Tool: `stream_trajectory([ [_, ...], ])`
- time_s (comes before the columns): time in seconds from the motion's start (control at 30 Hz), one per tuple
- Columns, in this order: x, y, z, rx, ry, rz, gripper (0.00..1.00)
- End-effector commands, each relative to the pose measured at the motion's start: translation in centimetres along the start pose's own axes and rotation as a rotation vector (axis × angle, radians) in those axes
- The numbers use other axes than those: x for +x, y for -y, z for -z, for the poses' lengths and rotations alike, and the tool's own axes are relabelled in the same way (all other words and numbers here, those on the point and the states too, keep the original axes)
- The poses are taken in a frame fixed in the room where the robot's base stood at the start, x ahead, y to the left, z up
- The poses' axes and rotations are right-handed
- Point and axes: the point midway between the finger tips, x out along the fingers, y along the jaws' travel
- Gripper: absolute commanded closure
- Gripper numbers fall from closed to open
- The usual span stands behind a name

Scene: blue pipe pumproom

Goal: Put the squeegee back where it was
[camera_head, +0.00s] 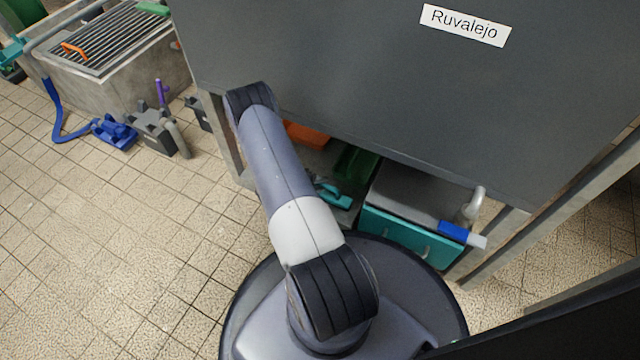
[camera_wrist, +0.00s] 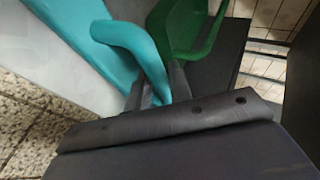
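In the wrist view my gripper (camera_wrist: 157,92) has its two dark fingers apart, with the end of a curved teal handle (camera_wrist: 140,45) between them. I cannot tell whether they press on it. The handle joins a broad teal piece (camera_wrist: 75,20) at the upper left. A teal object (camera_head: 335,196) also shows under the grey panel in the head view, right of my arm. I cannot tell whether either teal thing is the squeegee. A blue tool with a pale end (camera_head: 455,232) lies on the teal drawer unit (camera_head: 400,233). My gripper is hidden in the head view.
A green scoop-like object (camera_wrist: 187,30) is just beyond my fingers. A large grey panel (camera_head: 350,70) labelled "Ruvalejo" overhangs the shelf. An orange item (camera_head: 306,134) lies beneath it. A concrete basin (camera_head: 125,80) stands upper left. The tiled floor (camera_head: 110,230) at left is clear.

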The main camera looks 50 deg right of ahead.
Motion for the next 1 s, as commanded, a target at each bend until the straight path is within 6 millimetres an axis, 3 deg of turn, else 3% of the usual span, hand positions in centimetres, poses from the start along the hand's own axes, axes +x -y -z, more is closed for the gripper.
stream_trajectory([
  [0.2,0.0,0.0,0.0,0.0,0.0,0.0,0.62],
  [0.5,-0.2,0.3,0.1,0.0,0.0,-0.001,0.62],
  [0.67,-2.8,0.5,0.0,-0.002,0.003,0.001,0.62],
  [1.0,-9.8,0.5,0.1,-0.002,0.003,0.001,0.62],
])
